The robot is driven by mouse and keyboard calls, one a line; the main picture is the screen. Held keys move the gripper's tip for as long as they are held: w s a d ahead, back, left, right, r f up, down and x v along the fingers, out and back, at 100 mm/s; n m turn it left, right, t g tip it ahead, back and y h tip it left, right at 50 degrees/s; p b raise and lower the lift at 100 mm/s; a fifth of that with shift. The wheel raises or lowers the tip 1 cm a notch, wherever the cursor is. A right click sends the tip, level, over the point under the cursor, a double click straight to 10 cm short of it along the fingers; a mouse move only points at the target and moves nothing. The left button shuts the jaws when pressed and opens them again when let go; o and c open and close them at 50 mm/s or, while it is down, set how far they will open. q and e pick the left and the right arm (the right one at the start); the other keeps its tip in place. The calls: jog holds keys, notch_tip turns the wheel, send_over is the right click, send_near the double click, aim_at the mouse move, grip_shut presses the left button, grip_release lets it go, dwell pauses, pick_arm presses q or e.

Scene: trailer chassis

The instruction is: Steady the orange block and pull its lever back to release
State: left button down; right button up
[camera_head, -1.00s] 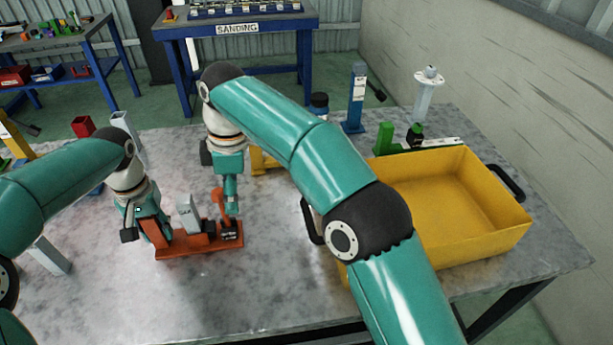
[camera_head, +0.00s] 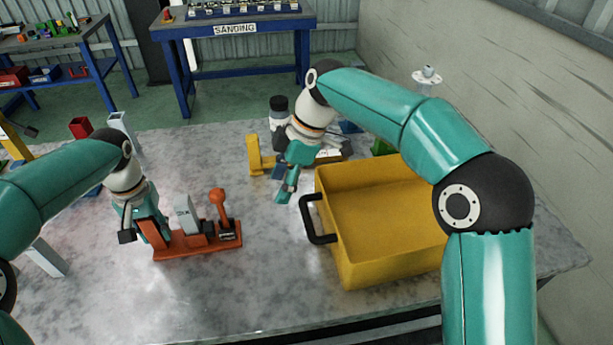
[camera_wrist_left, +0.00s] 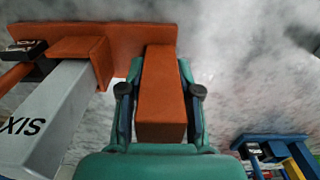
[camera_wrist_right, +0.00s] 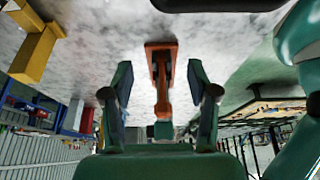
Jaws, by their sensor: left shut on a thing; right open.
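The orange block (camera_head: 195,248) rests on the grey table with a grey bar (camera_head: 187,213) set in it. Its orange lever (camera_head: 221,206), with a ball-like top, stands up at the block's right end. My left gripper (camera_head: 152,228) is shut on the block's upright left post; the left wrist view shows the post (camera_wrist_left: 160,95) between both fingers. My right gripper (camera_head: 285,191) is open and empty, above the table to the right of the lever and apart from it. In the right wrist view the lever (camera_wrist_right: 161,95) appears between the spread fingers, farther off.
A yellow tray (camera_head: 335,230) with black handles stands to the right, close to my right gripper. A yellow fixture (camera_head: 254,158) stands behind that gripper. The table's front middle is clear. More coloured blocks stand at the left and back.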

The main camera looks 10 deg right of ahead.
jog(key=v, duration=0.5)
jog(key=d+f+m+y, duration=0.2)
jog(key=f, duration=0.1)
jog(key=d+f+m+g+y, duration=0.1)
jog(key=y, duration=0.1)
jog(key=shift+w+f, duration=0.1)
jog(key=shift+f, duration=0.25)
jog(key=shift+w+d+f+m+y, duration=0.2)
jog(key=shift+d+f+m+y, duration=0.25)
jog(key=shift+m+y, duration=0.35)
jog(key=shift+a+r+m, duration=0.15)
jog(key=shift+r+m, duration=0.05)
jog(key=shift+m, duration=0.2)
pick_arm(q)
jog(key=shift+c, duration=2.4)
grip_release()
jog(key=shift+r, duration=0.1)
notch_tip(320, 180, up, 8)
jog(key=p, duration=0.7)
pick_arm(e)
notch_tip(320, 180, up, 7)
